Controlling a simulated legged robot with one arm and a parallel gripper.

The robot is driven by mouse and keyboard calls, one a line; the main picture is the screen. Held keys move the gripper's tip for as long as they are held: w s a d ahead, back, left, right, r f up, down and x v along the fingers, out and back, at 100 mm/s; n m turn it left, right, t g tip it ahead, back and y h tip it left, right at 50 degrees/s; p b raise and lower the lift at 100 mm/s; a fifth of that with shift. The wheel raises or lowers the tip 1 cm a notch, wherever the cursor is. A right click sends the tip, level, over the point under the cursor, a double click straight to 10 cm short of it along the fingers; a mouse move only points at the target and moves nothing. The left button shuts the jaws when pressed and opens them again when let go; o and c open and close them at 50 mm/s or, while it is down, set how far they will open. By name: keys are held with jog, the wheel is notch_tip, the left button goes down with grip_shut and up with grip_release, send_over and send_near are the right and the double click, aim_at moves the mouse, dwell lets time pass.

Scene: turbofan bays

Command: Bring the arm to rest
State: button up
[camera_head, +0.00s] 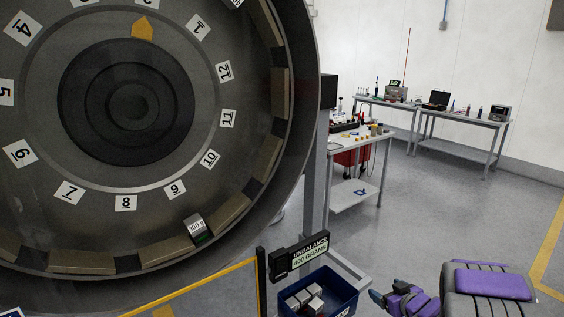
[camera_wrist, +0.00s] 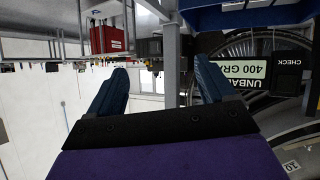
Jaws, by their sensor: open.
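My gripper (camera_head: 387,292), purple with dark blue fingers, is low in the head view, right of the blue bin. In the wrist view my gripper (camera_wrist: 160,82) has its two blue fingers spread wide, with nothing between them. My purple arm folds back toward the lower right of the head view. The wrist picture looks upside down. My gripper is apart from the bin and from the turbofan as far as I can see.
The numbered turbofan (camera_head: 150,215) fills the left, with a silver weight (camera_head: 195,227) on its rim. A blue bin (camera_head: 345,290) holds several silver blocks beside the unbalance sign (camera_head: 300,254). A yellow rail (camera_head: 190,287) stands in front. Workbenches (camera_head: 440,110) stand behind; floor right is clear.

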jog(key=s+d+r+m+g+h, duration=0.1)
jog(key=s+r+m+g+h, duration=0.4)
jog(key=s+r, duration=0.6)
jog(key=s+a+g+y, duration=0.1)
jog(key=s+a+g, duration=0.2)
jog(key=s+a, duration=0.3)
jog(key=s+a+g, duration=0.3)
jog(key=s+a, duration=0.3)
jog(key=s, duration=1)
jog(key=s+a+n+g+y, duration=0.1)
jog(key=s+a+g, duration=0.2)
jog(key=s+a, duration=0.3)
jog(key=s, duration=0.5)
jog(key=shift+s+a+r+y, duration=0.15)
jog(key=shift+s+r+y, duration=0.05)
jog(key=shift+s+y, duration=0.15)
